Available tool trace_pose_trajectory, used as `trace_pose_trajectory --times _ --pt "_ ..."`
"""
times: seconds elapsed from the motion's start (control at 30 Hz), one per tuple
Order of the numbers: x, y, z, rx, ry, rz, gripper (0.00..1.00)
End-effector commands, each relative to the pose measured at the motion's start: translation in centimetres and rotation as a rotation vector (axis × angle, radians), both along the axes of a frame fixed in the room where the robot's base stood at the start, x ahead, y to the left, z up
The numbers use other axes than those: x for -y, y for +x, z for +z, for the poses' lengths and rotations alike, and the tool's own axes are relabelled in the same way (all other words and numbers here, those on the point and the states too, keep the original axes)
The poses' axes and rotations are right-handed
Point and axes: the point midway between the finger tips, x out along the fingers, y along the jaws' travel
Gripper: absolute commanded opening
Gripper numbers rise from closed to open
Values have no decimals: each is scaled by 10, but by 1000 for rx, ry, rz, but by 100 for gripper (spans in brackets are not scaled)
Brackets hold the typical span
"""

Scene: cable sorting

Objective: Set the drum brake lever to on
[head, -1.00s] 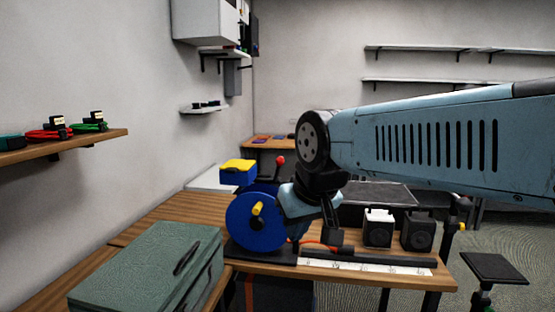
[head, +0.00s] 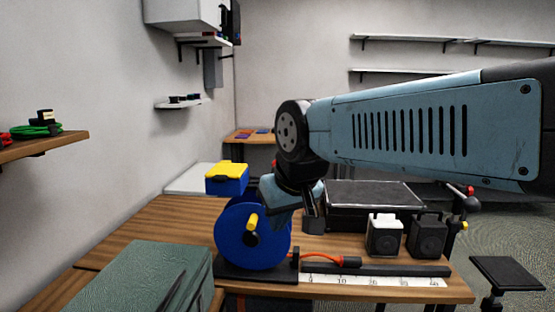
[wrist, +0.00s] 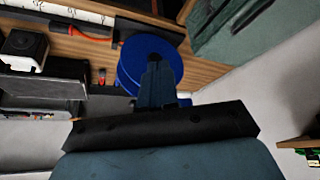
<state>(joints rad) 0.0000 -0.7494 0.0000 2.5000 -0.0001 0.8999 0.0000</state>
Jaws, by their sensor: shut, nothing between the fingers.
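The blue drum (head: 240,240) with a yellow crank handle stands upright on a black base on the wooden bench in the head view. It also shows in the wrist view (wrist: 168,50). My gripper (wrist: 153,62) is shut and empty, its fingers in front of the drum in the wrist view. I cannot tell whether they touch it. The brake lever is not clearly visible; a trace of red shows by my wrist, and the lever's setting cannot be told.
A blue box with a yellow lid (head: 227,178) stands behind the drum. An orange cable (head: 318,257) and a white ruler strip (head: 375,281) lie to its right. A green case (head: 150,280) is at front left.

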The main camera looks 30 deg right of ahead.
Motion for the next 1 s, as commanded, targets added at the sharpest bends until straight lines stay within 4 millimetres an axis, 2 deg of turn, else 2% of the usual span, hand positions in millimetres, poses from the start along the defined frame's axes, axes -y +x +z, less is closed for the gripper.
trace_pose_trajectory --times 0.3,0.47,0.57,0.77,1.0 --pt "1 1 2 -3 3 -1 0" --pt "6 16 11 -38 32 -2 0" --pt "16 35 21 -76 69 -3 0" --pt "50 83 44 -134 173 11 0" --pt "111 139 64 -139 300 39 0"
